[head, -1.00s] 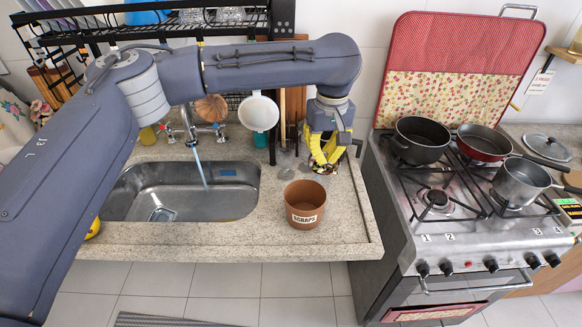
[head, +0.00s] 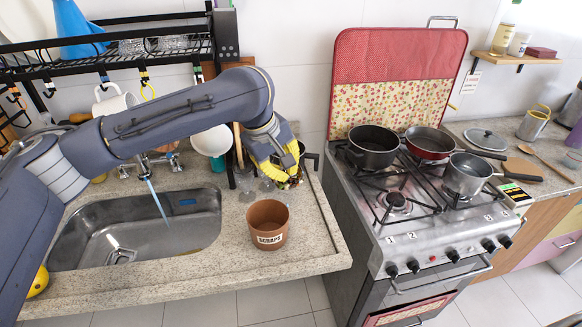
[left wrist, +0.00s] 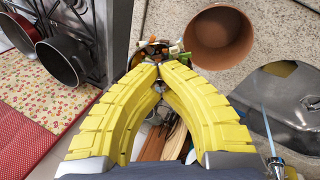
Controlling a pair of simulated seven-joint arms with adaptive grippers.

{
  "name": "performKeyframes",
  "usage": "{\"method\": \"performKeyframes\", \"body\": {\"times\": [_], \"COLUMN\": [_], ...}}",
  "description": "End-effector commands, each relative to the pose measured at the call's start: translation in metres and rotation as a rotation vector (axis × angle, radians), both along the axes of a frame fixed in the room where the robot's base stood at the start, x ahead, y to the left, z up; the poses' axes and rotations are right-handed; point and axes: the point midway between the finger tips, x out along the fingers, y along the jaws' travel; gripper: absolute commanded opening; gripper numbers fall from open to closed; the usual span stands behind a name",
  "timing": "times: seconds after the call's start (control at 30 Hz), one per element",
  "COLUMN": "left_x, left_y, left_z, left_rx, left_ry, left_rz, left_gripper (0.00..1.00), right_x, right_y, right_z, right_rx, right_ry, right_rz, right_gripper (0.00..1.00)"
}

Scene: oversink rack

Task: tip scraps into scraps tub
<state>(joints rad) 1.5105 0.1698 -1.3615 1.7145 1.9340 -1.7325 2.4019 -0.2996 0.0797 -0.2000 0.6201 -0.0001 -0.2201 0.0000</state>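The scraps tub (head: 268,226) is a round brown pot with a white SCRAPS label, standing upright on the counter right of the sink. In the left wrist view its open mouth (left wrist: 220,40) shows bare inside walls. My left gripper (head: 288,180) has yellow fingers and is just behind and right of the tub, apart from it. In the left wrist view the fingertips (left wrist: 160,72) close together at a small container of mixed colourful scraps (left wrist: 155,50). The container's body is mostly hidden by the fingers. My right gripper is not in view.
The steel sink (head: 140,232) with running water lies left of the tub. The stove (head: 400,210) with several pans stands to the right. The black rack (head: 110,55) hangs above the sink. Bare counter (head: 310,240) lies right of the tub.

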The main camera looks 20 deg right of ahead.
Motion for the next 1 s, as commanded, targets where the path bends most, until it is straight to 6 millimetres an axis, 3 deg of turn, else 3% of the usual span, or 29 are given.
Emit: {"method": "performKeyframes", "body": {"times": [0.5, 1.0], "left_x": [-0.012, -0.017], "left_y": [0.033, 0.043], "left_z": [0.000, -0.001], "left_rx": [-0.314, -0.577], "left_ry": [-0.110, -0.203], "left_rz": [0.001, 0.001], "left_gripper": [0.00, 0.00], "right_x": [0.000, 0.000], "right_y": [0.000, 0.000], "right_z": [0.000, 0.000], "right_rx": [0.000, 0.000], "right_ry": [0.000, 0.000], "right_rz": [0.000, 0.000], "right_gripper": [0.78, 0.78]}}
